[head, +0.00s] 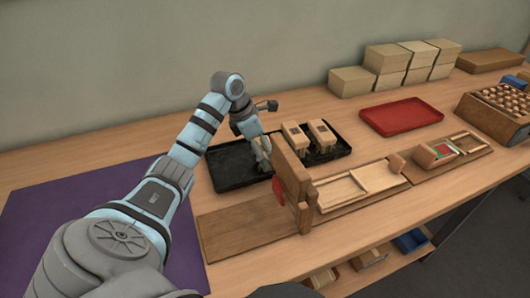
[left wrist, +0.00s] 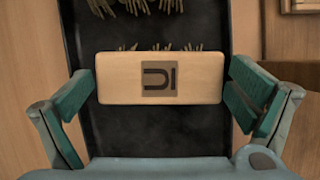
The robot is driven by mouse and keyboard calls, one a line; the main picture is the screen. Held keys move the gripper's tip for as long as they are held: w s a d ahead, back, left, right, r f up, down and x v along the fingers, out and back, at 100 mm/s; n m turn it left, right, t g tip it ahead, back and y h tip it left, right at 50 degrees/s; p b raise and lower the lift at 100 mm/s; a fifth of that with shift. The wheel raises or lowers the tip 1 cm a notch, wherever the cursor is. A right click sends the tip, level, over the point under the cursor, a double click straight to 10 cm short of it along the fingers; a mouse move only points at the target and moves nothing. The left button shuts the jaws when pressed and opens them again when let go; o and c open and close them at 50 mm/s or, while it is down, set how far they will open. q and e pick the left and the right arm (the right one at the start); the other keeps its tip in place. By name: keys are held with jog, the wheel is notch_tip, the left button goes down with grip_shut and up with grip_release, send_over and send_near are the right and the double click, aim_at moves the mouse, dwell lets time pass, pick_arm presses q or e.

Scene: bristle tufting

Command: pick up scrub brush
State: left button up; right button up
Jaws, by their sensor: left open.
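A scrub brush (left wrist: 120,85), a pale wooden block with a dark square mark on its top, lies between the fingers of my left gripper (left wrist: 162,97) in the left wrist view. The fingers are open, one at each end of the block, with small gaps. Some bristles show past its far edge. In the head view my left gripper (head: 263,152) is low over the black tray (head: 232,166). Two brush blocks (head: 295,131) (head: 321,132) with dark marks stand to its right. The head view does not show clearly which block is between the fingers. My right gripper is not in view.
An upright wooden board (head: 291,180) stands close right of my left gripper. Wooden frames (head: 362,186), a red tray (head: 402,117) and stacked pale blocks (head: 385,58) lie farther right. A purple mat (head: 40,225) covers the left of the table.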

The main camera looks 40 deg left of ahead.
pick_arm(q)
jog(key=shift+w+f, duration=0.15)
jog(key=shift+f, duration=0.25)
jog(key=shift+r, duration=0.1)
jog(key=c, duration=0.9)
jog(key=shift+r, duration=0.1)
jog(key=shift+c, duration=0.2)
notch_tip(320, 180, up, 10)
jog(key=p, duration=0.3)
jog(key=shift+w, duration=0.1)
notch_tip(320, 180, up, 10)
jog(key=p, duration=0.9)
jog(key=o, duration=0.5)
jog(key=c, duration=0.3)
